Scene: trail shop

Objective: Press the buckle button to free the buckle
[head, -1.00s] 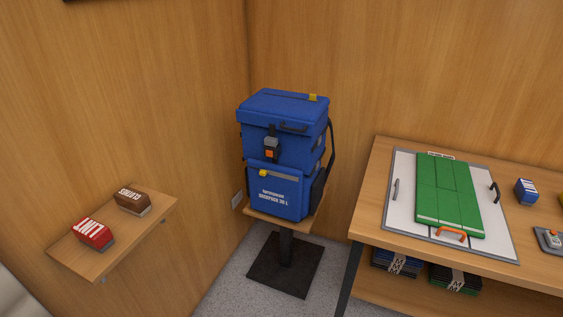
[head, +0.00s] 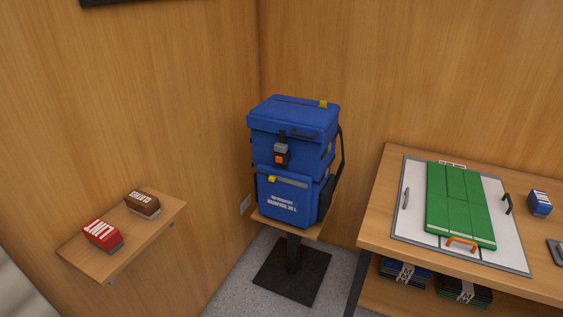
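A blue backpack (head: 290,135) stands upright on a small wooden pedestal top (head: 308,229) in the corner. On its front, below the lid, is a dark buckle (head: 282,148) with a grey upper part and an orange button (head: 279,159). The buckle appears joined on its strap; at this size I cannot tell whether it is latched. A yellow zip pull (head: 272,179) sits on the front pocket below it. Another yellow tab (head: 323,104) is on the lid. My gripper is not in view.
A wall shelf (head: 84,255) at left holds a red box (head: 103,236) and a brown box (head: 142,204). A table (head: 372,215) at right holds a green folded mat (head: 460,205) on a grey-white board (head: 408,225). Grey floor (head: 232,285) is open around the pedestal base.

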